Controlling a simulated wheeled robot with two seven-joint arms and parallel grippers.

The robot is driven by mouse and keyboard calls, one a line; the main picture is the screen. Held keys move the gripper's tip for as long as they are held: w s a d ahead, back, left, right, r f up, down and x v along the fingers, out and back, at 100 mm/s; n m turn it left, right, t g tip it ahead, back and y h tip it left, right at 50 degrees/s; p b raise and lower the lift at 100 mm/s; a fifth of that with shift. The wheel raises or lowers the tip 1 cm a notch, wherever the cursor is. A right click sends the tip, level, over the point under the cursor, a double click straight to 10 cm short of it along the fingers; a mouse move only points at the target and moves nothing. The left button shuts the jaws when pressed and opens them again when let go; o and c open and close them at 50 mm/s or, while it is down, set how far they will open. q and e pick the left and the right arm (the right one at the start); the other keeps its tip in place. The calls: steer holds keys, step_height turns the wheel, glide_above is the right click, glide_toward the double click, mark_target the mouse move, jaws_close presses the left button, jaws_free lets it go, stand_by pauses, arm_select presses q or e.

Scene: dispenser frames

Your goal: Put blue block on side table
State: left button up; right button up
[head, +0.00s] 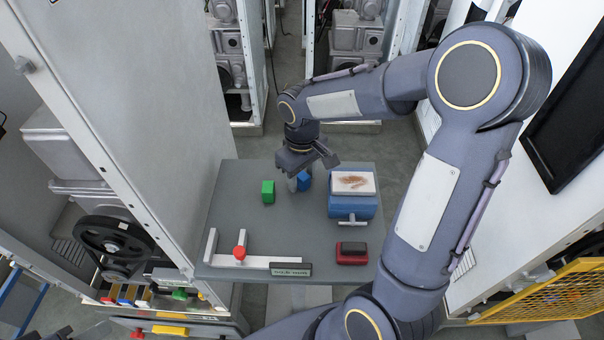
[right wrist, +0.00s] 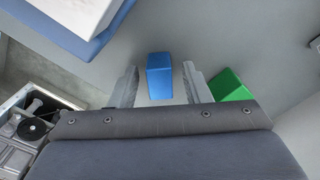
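The blue block (head: 305,182) stands on the grey table (head: 230,222), partly hidden by my right gripper (head: 299,180). In the right wrist view the blue block (right wrist: 160,76) shows between the two fingers of the right gripper (right wrist: 161,88). The fingers are apart, with a gap on each side of the block. Only this one table top shows, and I cannot tell whether it is the side table. My left gripper is not in view.
A green block (head: 268,191) stands left of the blue one. A blue box with a white top (head: 353,207) stands close on the right. A red and black item (head: 351,253), a white bracket with a red knob (head: 240,253) and a dark label (head: 291,269) lie nearer.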

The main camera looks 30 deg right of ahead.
mark_target(302, 175)
step_height(302, 175, up, 12)
steer(key=s+a+f+m+t+y, duration=0.1)
steer(key=s+a+m+t+y, duration=0.1)
steer(key=s, duration=0.6)
steer(key=s+a+f+m+t+y, duration=0.1)
steer(key=s+a+m+t, duration=0.1)
steer(key=s, duration=0.7)
steer(key=shift+a+f+t+y+p, duration=0.2)
steer(key=shift+f+t+y+p, duration=0.15)
steer(key=shift+t, duration=0.45)
